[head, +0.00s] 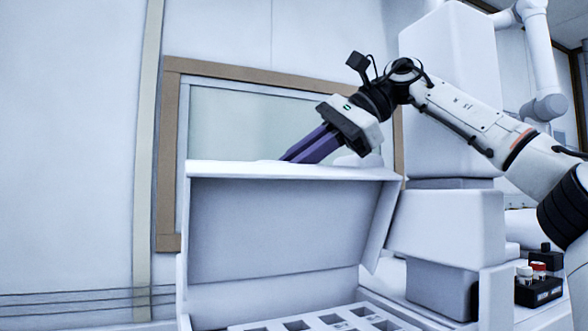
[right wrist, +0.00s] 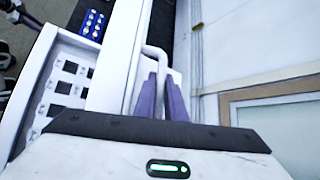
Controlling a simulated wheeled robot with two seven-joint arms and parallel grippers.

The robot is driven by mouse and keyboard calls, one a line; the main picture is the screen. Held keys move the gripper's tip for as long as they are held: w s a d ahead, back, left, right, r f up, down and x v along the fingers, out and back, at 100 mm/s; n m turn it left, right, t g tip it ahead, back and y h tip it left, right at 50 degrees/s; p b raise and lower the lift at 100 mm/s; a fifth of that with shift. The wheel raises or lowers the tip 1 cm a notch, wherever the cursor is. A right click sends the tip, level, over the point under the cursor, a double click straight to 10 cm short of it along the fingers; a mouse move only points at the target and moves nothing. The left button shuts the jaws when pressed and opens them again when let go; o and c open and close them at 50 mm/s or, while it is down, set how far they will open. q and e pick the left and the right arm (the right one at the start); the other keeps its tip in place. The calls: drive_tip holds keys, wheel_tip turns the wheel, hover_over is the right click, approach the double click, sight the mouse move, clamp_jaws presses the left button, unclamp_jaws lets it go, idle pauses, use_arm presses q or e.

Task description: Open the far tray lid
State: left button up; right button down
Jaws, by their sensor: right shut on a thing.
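The tray lid (head: 285,228) is a wide white panel standing raised and tilted in the head view, with its shaded inner face towards me. Below it, the tray (head: 245,326) shows square slots at the bottom edge of the view. My right gripper (head: 290,157) reaches over the lid's top edge from the right, its purple fingers pointing down to the left. In the right wrist view, the fingers (right wrist: 160,82) are shut on the lid's white bar handle (right wrist: 153,52). The lid's edge hides the fingertips in the head view.
A white instrument (head: 450,225) stands close to the right of the lid. A black rack (head: 538,291) with capped vials sits at the far right. A blue rack (right wrist: 93,25) shows in the wrist view. A wood-framed window (head: 170,150) is behind the lid.

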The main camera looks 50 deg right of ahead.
drive_tip(key=shift+w+d+r, duration=0.1)
drive_tip(key=shift+w+d, duration=0.25)
drive_tip(key=shift+w, duration=0.3)
drive_tip(key=shift+w+d+r, duration=0.1)
drive_tip(key=shift+w+d, duration=0.2)
drive_tip(key=shift+w, duration=0.3)
drive_tip(key=c, duration=2.1)
unclamp_jaws()
